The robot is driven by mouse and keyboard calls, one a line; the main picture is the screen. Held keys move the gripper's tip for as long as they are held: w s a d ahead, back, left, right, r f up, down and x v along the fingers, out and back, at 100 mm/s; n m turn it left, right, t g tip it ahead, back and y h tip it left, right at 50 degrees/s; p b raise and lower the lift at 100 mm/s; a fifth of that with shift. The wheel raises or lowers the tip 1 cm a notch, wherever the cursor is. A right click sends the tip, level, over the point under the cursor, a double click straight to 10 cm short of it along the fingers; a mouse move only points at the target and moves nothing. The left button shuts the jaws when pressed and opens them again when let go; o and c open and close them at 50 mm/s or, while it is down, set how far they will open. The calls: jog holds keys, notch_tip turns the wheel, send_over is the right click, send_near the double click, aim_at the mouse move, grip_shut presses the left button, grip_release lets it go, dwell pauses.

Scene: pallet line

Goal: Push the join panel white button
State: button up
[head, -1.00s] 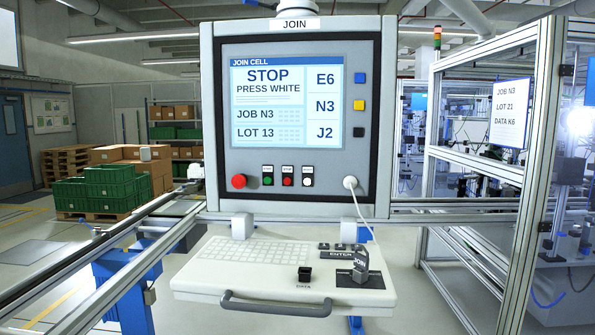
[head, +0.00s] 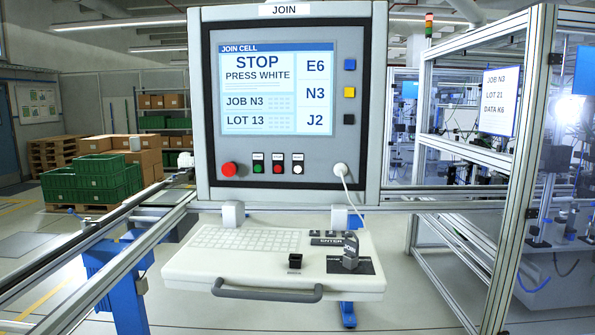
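The join panel (head: 205,120) stands in front of me in the head view, under a JOIN sign (head: 286,10). Its screen (head: 277,88) reads STOP, PRESS WHITE, JOB N3, LOT 13. The white button (head: 298,168) is at the right end of a row of small buttons below the screen, with a small label above it. A red button (head: 278,168) and a green button (head: 258,168) are to its left. My gripper is not in view.
A large red knob (head: 229,169) is left of the row, and a white cable (head: 346,185) hangs at right. A keyboard shelf (head: 185,270) with a handle (head: 266,292) juts out below. Metal rails (head: 130,214) run left; a framed cell (head: 530,170) stands right.

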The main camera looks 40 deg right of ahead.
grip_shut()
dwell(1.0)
